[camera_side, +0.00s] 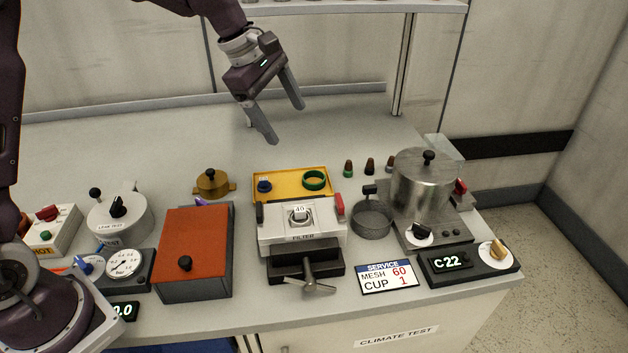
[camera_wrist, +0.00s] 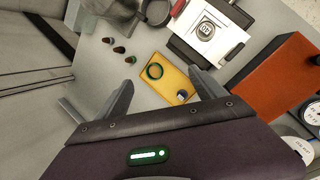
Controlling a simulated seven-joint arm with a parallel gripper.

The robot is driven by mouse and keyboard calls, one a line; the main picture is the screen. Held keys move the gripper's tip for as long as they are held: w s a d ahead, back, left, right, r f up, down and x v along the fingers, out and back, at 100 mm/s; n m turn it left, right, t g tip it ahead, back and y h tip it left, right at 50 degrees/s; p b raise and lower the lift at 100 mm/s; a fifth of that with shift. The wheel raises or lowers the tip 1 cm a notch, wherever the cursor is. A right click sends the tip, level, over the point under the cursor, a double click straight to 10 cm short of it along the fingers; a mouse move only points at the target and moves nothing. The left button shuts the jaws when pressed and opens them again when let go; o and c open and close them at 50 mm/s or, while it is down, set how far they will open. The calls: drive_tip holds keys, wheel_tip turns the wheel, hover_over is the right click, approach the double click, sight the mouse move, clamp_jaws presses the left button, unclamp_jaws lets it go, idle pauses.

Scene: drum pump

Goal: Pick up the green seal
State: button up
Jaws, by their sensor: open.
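The green seal (camera_side: 315,180) is a ring lying at the right end of a yellow tray (camera_side: 290,174). In the wrist view the green seal (camera_wrist: 154,72) lies on the yellow tray (camera_wrist: 163,87), seen between my two fingers. A small blue part (camera_side: 264,186) sits at the tray's left end. My gripper (camera_side: 282,122) is open and empty, in the air above and behind the tray. In the wrist view my gripper (camera_wrist: 163,92) has its fingers spread on either side of the tray. Nothing hides the seal.
A white filter unit (camera_side: 302,222) with a clamp handle stands in front of the tray. An orange-lidded box (camera_side: 193,252) is at left. Several small dark cones (camera_side: 369,167) and a metal pot (camera_side: 423,182) are at right. The bench behind the tray is clear.

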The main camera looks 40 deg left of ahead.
sight(312, 173)
drive_tip(key=w+f+n, duration=0.2)
drive_tip(key=w+f, duration=0.1)
drive_tip(key=f, duration=0.4)
drive_tip(key=w+f+n, duration=0.3)
drive_tip(key=w+f, duration=0.1)
drive_tip(key=f, duration=0.3)
drive_tip(key=w+a+f+n, duration=0.1)
drive_tip(key=w+f+n, duration=0.2)
drive_tip(key=f, duration=0.5)
drive_tip(key=shift+w+a+g+h, duration=0.1)
drive_tip(key=shift+w+g+h, duration=0.2)
drive_tip(key=shift+w, duration=0.2)
drive_tip(key=c, duration=1.4)
